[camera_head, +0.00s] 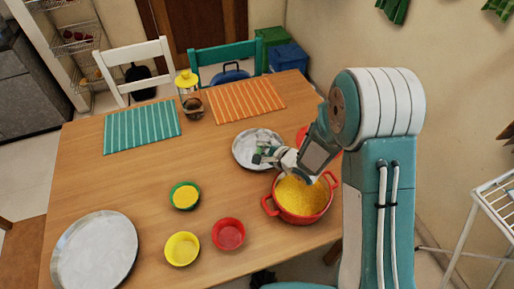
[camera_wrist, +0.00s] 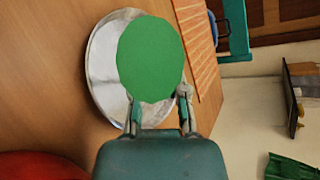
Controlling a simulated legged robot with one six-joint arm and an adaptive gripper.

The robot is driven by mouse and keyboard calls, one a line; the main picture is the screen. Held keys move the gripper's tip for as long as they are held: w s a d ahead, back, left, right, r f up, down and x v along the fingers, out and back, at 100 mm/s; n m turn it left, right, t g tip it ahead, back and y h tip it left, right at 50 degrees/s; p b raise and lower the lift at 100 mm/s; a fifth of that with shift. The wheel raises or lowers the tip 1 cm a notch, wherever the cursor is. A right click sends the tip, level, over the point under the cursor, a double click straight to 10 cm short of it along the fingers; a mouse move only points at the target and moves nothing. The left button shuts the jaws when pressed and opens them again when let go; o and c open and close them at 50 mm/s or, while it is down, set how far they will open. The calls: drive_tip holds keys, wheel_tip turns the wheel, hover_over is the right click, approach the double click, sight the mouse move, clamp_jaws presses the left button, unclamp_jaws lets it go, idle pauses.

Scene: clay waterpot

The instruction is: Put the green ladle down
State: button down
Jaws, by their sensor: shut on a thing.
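My gripper (camera_head: 266,157) is shut on the green ladle, above the round silver plate (camera_head: 243,155) on the wooden table. In the wrist view the ladle (camera_wrist: 150,58) is a flat green oval just beyond the fingers (camera_wrist: 161,108). It covers much of the silver plate (camera_wrist: 101,60) behind it. I cannot tell whether the ladle touches the plate. Its handle is hidden. In the head view the ladle is too small and covered to make out clearly.
A red pot (camera_head: 301,197) of yellow food stands close in front of the gripper. Green (camera_head: 185,196), yellow (camera_head: 182,249) and red (camera_head: 228,234) bowls and a large silver tray (camera_head: 95,250) are left. The table's middle is clear.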

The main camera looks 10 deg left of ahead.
drive_tip(key=shift+a+f, duration=0.2)
drive_tip(key=shift+f, duration=0.05)
drive_tip(key=c, duration=0.7)
unclamp_jaws()
drive_tip(key=shift+d, duration=0.2)
drive_tip(key=shift+o, duration=0.2)
drive_tip(key=shift+a, duration=0.15)
drive_tip(key=v, duration=1.2)
drive_tip(key=shift+r, duration=0.1)
